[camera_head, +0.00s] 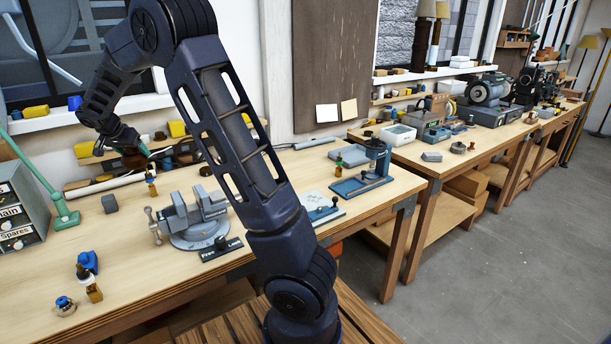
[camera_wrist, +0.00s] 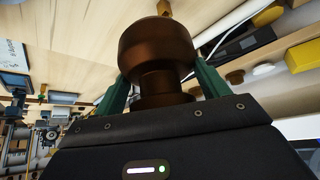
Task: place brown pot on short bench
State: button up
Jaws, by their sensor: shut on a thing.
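In the head view my gripper (camera_head: 145,151) is small and far off, over the rear of the near workbench (camera_head: 135,245); the pot cannot be made out clearly there. A second workbench (camera_head: 473,150) adjoins on the right. A slatted wooden surface (camera_head: 245,322) shows at the bottom. I cannot tell which is the short bench.
The near workbench carries a grey vise (camera_head: 193,218), a blue press stand (camera_head: 366,178), small bottles (camera_head: 90,282), a green lamp base (camera_head: 67,220) and a drawer cabinet (camera_head: 20,212). A bench grinder (camera_head: 487,92) stands on the right bench. The near bench's front middle is fairly clear.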

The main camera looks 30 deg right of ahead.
jog(key=w+d+f+m+g+h, duration=0.15)
jog(key=d+m, duration=0.25)
jog(key=d, duration=1.1)
jog(key=w+d+f+m+g+h, duration=0.1)
jog(key=w+d+m+g, duration=0.15)
jog(key=d, duration=1.25)
jog(key=s+d+m+g, duration=0.1)
jog(key=s+d+m, duration=0.2)
jog(key=d, duration=0.7)
jog(key=s+d+m+g, duration=0.1)
jog(key=s+d+m, duration=0.15)
jog(key=d, duration=0.75)
jog(key=s+d+m+g, duration=0.1)
jog(key=s+d+m, duration=0.15)
jog(key=d, duration=0.75)
jog(key=f, duration=2)
jog(key=shift+s+a, duration=0.15)
jog(key=shift+s, duration=0.1)
jog(key=o, duration=0.8)
jog(key=shift+f, duration=0.1)
jog(key=shift+c, duration=0.2)
jog(key=o, duration=0.4)
jog(key=shift+o, duration=0.2)
